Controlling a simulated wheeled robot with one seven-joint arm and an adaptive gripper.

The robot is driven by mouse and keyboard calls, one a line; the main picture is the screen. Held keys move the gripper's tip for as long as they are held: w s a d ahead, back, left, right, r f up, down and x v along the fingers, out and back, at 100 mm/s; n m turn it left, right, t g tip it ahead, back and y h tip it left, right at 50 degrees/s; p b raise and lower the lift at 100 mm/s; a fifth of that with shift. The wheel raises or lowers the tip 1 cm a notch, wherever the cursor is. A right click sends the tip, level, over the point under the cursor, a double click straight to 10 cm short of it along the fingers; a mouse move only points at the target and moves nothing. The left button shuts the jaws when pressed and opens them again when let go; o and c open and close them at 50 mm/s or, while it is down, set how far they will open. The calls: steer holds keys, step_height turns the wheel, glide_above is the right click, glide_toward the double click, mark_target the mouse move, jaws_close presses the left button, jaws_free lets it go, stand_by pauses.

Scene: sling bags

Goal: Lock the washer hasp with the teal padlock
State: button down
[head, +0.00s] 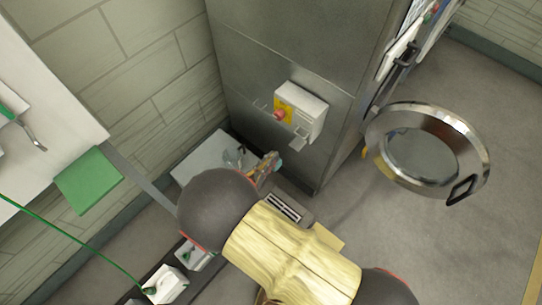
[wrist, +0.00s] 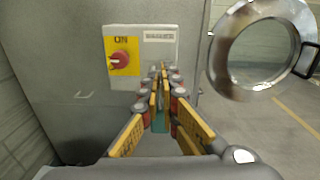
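A teal piece, which looks like the padlock (wrist: 160,122), shows between the fingers of my gripper (wrist: 163,76) in the wrist view. The fingers draw together toward their tips, and most of the padlock is hidden by them. In the head view my gripper (head: 268,168) is below the white switch box (head: 312,113). The box (wrist: 165,50) also shows beyond the fingertips in the wrist view, with a red knob (wrist: 120,60) on a yellow plate marked ON.
The grey washer cabinet (head: 275,45) carries the box. Its round metal door (head: 472,150) stands open at the right, sticking out over the floor. A white low block (head: 203,155) stands by the brick wall. A green board (head: 88,180) is at the left.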

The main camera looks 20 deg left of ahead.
stand_by(0.4)
steer(key=shift+f+x, duration=0.15)
steer(key=shift+x, duration=1.2)
steer(key=shift+f+x, duration=0.15)
steer(key=shift+x, duration=1.2)
steer(key=shift+d, duration=0.1)
steer(key=shift+y+p, duration=0.3)
steer(key=shift+p, duration=0.35)
steer(key=shift+w+d, duration=0.2)
steer(key=shift+w, duration=0.45)
steer(key=shift+w+d, duration=0.1)
steer(key=shift+w, duration=0.2)
steer(key=shift+w+d, duration=0.1)
steer(key=shift+w, duration=0.25)
steer(key=shift+w+d, duration=0.1)
steer(key=shift+w, duration=0.2)
